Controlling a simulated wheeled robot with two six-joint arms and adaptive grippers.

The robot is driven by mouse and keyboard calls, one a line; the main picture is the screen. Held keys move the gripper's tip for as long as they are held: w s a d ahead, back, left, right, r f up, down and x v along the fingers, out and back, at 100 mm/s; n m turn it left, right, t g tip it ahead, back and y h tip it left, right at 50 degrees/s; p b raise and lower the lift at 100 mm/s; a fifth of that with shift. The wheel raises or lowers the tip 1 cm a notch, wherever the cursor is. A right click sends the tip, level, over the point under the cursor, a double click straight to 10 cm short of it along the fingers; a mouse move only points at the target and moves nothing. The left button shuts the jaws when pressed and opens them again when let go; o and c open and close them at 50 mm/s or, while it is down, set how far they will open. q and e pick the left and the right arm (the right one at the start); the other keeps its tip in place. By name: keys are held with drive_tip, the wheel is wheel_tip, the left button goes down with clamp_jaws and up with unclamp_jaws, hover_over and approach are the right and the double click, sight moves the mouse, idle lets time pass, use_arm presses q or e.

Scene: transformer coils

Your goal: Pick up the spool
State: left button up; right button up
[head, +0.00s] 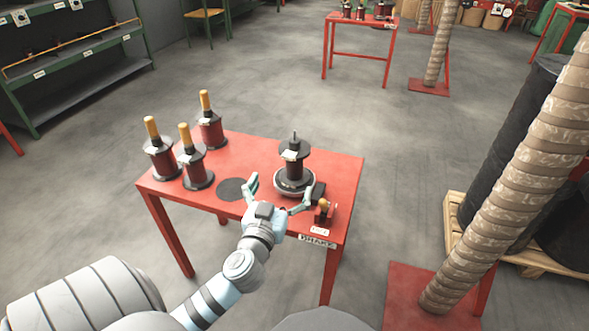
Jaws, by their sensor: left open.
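A dark spool (293,163) with a reddish-brown winding stands upright on a round metal base (294,186) at the right part of the red table (332,171). Several more spools with orange-yellow tops stand at the table's left end, among them one at the front (194,169), one at the far left (160,158) and one at the back (211,129). My left gripper (279,195) is open and empty at the table's front edge, its fingers spread in front of the dark spool. I cannot tell whether a finger touches the base. My right gripper is not in view.
A flat dark disc (231,189) lies left of the gripper. A small orange-brown device (323,211) sits at the front right corner. A wrapped column (508,165) rises at right, near a pallet (508,255). Open floor lies behind the table.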

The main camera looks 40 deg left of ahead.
sight(295, 149)
use_arm(q)
drive_tip(key=x, duration=0.7)
drive_tip(key=b+x, duration=0.1)
drive_tip(key=x, duration=0.6)
drive_tip(key=shift+a+r, duration=0.25)
drive_tip(key=shift+a, duration=0.05)
drive_tip(key=c, duration=1.3)
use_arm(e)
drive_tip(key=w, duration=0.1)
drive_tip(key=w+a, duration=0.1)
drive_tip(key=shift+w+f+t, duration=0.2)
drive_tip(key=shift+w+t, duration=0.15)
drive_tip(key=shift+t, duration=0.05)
use_arm(q)
drive_tip(key=shift+o, duration=0.2)
drive_tip(key=shift+r, duration=0.1)
